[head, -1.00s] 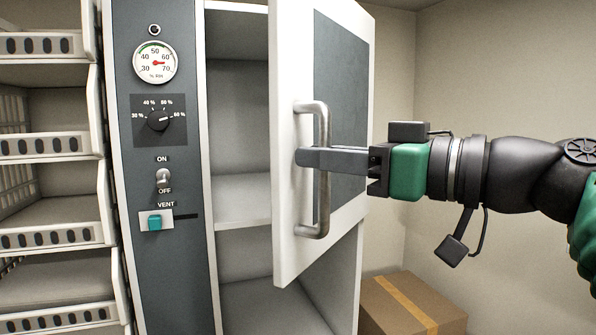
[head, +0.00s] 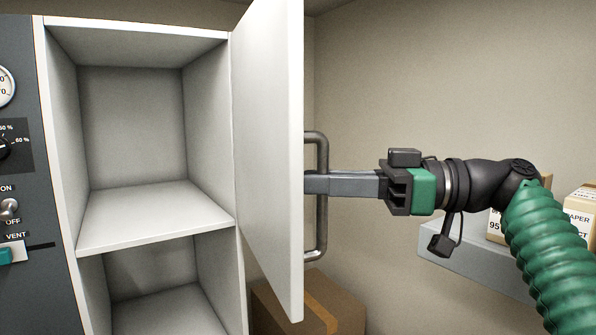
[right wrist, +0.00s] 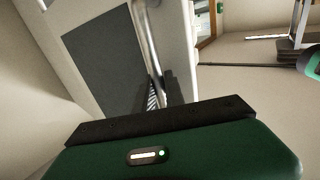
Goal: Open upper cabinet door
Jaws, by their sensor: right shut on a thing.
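The upper cabinet door (head: 267,150) is white and stands wide open, seen nearly edge-on in the head view. The white cabinet (head: 135,125) behind it shows an empty upper compartment. A grey metal bar handle (head: 321,225) is on the door's outer face. My right gripper (head: 318,184) is shut on the handle, its fingers reaching in from the right. In the right wrist view, the handle (right wrist: 146,40) runs up from between the fingers, with the door's dark panel (right wrist: 98,68) to its left.
A control panel (head: 20,200) with a gauge, dial and switch is at the left. A cardboard box (head: 318,303) sits low below the door. Labelled boxes (head: 580,212) stand on a grey surface (head: 470,250) at the right. The wall behind my right arm is bare.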

